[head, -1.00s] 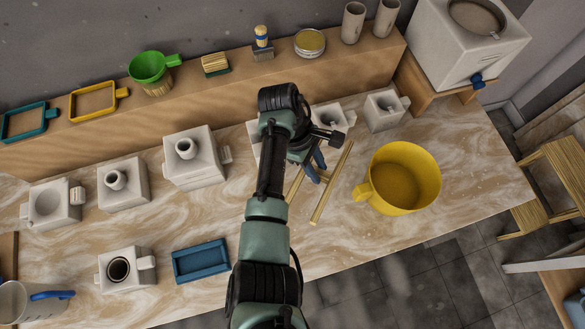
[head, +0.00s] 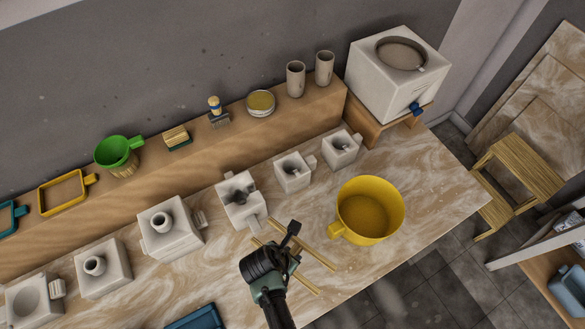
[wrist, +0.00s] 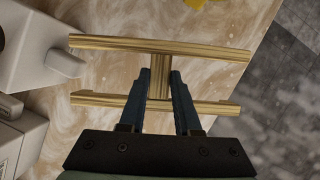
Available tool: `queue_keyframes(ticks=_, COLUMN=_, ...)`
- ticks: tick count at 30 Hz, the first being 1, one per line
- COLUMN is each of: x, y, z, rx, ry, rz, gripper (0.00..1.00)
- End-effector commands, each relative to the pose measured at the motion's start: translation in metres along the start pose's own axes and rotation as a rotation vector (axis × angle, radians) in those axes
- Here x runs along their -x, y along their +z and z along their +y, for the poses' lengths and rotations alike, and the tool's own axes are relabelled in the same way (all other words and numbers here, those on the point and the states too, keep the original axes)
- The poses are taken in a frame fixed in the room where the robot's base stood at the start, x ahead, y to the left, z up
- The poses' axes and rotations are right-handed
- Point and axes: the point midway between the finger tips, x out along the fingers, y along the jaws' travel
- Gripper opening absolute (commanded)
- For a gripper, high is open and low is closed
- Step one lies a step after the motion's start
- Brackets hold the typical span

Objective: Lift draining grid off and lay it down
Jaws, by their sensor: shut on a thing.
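The draining grid, two parallel wood-coloured bars joined by a short crosspiece, shows in the head view (head: 312,252) left of the yellow bucket (head: 369,210). In the wrist view my gripper (wrist: 161,75) has its dark blue fingers closed on the crosspiece of the grid (wrist: 105,42), between the two bars. In the head view my wrist and arm hide the fingertips and part of the grid. The grid is apart from the bucket and over the marble-patterned table (head: 375,268). I cannot tell whether it touches the table. The bucket holds a yellowish content.
Several pale plaster moulds stand in a row left of and behind the grid, one (head: 240,200) close to its left end. A blue tray (head: 198,318) lies at the lower left. A stool (head: 525,175) stands beyond the right edge. Bare table lies in front of the bucket.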

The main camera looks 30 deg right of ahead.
Motion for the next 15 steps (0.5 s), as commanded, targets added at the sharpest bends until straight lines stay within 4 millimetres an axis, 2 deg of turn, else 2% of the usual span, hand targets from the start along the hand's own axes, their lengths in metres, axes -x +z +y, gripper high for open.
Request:
queue_keyframes(ticks=1, x=-0.008, y=-0.003, z=0.0, rx=-0.001, ry=0.0, rz=-0.001, gripper=0.0)
queue_keyframes(ticks=15, x=-0.052, y=-0.021, z=0.0, rx=-0.003, ry=-0.001, rz=-0.001, gripper=0.0)
